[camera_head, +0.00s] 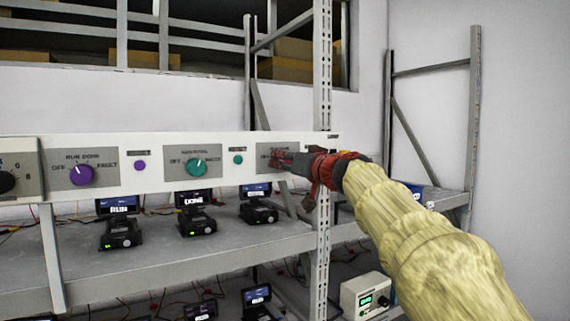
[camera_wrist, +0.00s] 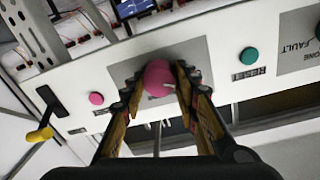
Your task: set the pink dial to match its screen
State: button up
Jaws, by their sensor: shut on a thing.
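The pink dial (camera_wrist: 158,76) sits on a grey plate (camera_wrist: 199,56) of the white panel. In the wrist view, the two fingers of my gripper (camera_wrist: 160,88) are closed on either side of it. In the head view my gripper (camera_head: 274,158) is at the panel's right-hand plate and hides the dial. I cannot tell where the dial's pointer is set. A small lit screen (camera_head: 255,190) on a black device stands on the shelf below this plate; its word is too small to read. Part of a lit screen (camera_wrist: 135,8) also shows at the top of the wrist view.
A purple dial (camera_head: 82,175) and a green dial (camera_head: 196,167) are further left on the panel, above screens reading RUN (camera_head: 118,207) and DONE (camera_head: 193,199). A pink button (camera_wrist: 96,98) and a yellow-handled lever (camera_wrist: 40,134) are near my gripper. A rack post (camera_head: 322,110) stands close by.

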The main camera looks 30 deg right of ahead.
jog(key=m, duration=0.4)
jog(key=shift+b, duration=0.35)
jog(key=m, duration=0.4)
jog(key=shift+d, duration=0.1)
jog(key=m+p, duration=0.1)
jog(key=m, duration=0.3)
jog(key=shift+m, duration=0.4)
jog(key=shift+m+y+p, duration=0.3)
jog(key=shift+m+p, duration=0.2)
jog(key=shift+m, duration=1.3)
jog(key=shift+f, duration=0.15)
jog(key=o, duration=1)
jog(key=shift+o, duration=0.8)
jog(key=shift+s, duration=0.1)
